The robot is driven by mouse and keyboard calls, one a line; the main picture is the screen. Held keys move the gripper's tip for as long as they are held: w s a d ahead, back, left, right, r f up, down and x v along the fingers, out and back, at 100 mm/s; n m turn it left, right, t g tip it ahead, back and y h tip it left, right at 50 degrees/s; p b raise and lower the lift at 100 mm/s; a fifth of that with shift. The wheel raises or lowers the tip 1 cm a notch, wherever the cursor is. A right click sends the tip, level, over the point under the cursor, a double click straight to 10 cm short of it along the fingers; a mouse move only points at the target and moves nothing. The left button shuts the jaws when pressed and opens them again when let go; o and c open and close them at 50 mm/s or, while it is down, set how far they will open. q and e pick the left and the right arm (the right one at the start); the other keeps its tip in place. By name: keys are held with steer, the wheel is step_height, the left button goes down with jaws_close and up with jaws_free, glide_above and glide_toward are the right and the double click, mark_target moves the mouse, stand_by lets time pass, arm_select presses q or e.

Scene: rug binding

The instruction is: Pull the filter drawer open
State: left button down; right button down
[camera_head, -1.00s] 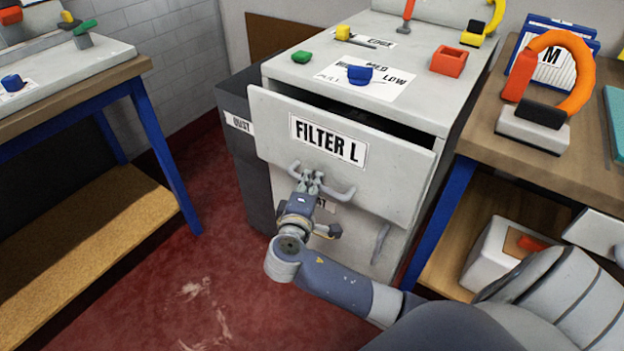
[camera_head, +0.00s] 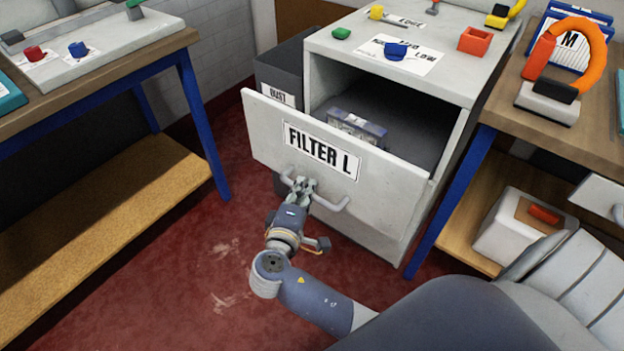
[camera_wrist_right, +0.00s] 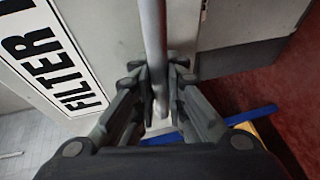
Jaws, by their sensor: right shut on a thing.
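The filter drawer (camera_head: 262,110) is a light grey front with a "FILTER L" label, standing well out from the grey cabinet (camera_head: 462,150). Its inside shows behind the front, with a grey-blue box-like item (camera_head: 356,126) in it. My right gripper (camera_head: 303,186) is shut on the drawer's grey bar handle (camera_head: 330,204), near the handle's left part. In the right wrist view the handle bar (camera_wrist_right: 154,50) runs between the two fingers (camera_wrist_right: 162,92). My left gripper is not in view.
A dark dust bin (camera_head: 280,72) stands left of the cabinet. A workbench (camera_head: 190,110) with blue legs is at left, another bench (camera_head: 560,125) at right. Small coloured items lie on the cabinet top. The red floor (camera_head: 215,250) before the drawer is clear.

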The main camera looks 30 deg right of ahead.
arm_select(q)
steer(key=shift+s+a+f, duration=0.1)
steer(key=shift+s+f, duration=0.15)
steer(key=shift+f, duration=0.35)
arm_select(e)
steer(key=shift+s+a, duration=0.35)
steer(key=shift+a, duration=0.45)
steer(key=shift+s+a, duration=0.35)
steer(key=shift+a, duration=0.45)
steer(key=c, duration=1.9)
jaws_free()
steer(key=v, duration=1.2)
